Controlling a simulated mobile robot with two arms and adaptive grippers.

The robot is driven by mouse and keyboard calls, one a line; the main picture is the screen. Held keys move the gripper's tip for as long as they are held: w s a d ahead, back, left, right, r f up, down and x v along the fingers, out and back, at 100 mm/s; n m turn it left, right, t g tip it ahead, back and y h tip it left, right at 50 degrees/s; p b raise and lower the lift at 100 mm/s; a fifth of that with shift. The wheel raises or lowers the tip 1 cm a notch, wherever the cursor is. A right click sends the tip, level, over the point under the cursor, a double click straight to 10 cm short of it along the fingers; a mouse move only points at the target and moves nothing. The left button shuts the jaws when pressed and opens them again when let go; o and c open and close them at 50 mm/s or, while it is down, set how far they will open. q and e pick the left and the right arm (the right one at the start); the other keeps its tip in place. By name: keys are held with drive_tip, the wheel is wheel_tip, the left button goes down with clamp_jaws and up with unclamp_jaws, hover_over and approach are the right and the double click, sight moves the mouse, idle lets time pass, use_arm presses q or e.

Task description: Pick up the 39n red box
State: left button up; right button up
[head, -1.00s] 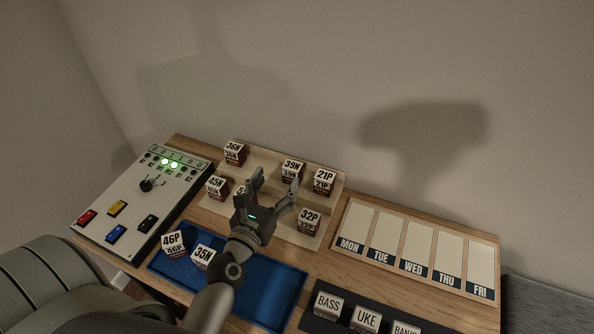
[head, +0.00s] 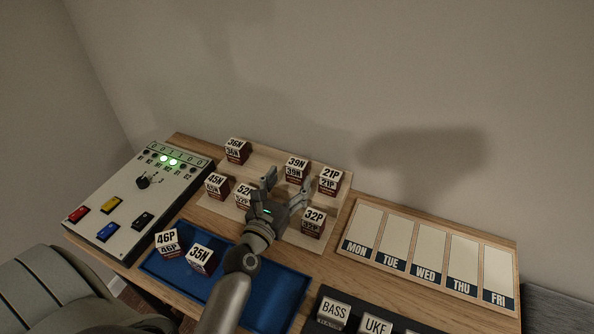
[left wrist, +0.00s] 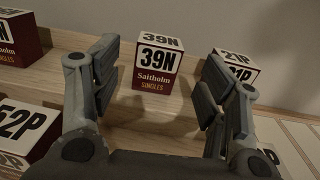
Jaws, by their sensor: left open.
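The 39N box (head: 296,169) is red-brown with a white label and stands on the light wooden board near its back edge. In the left wrist view the 39N box (left wrist: 157,66) stands upright beyond and between my fingers, apart from them. My left gripper (head: 287,186) is open and empty, over the board in front of the 39N box. It also shows in the left wrist view (left wrist: 165,75), with a finger on each side of the box's outline. My right gripper is not in view.
The 21P box (head: 329,180) stands close to the right of 39N, and 32P (head: 313,222) is to the gripper's right. 52P (head: 243,195) is at its left. 36N (head: 237,150) and 45N (head: 216,186) stand farther left. A blue tray (head: 283,294) holds 46P and 35N.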

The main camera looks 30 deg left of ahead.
sight(294, 172)
use_arm(q)
drive_tip(key=shift+w+a+b, duration=0.2)
drive_tip(key=shift+w+b, duration=0.05)
drive_tip(key=shift+w, duration=1.25)
drive_tip(key=shift+w+a+b, duration=0.2)
drive_tip(key=shift+w+b, duration=0.05)
drive_tip(key=shift+w, duration=1.2)
drive_tip(key=c, duration=1.1)
drive_tip(key=shift+c, duration=0.4)
drive_tip(key=shift+r, duration=0.15)
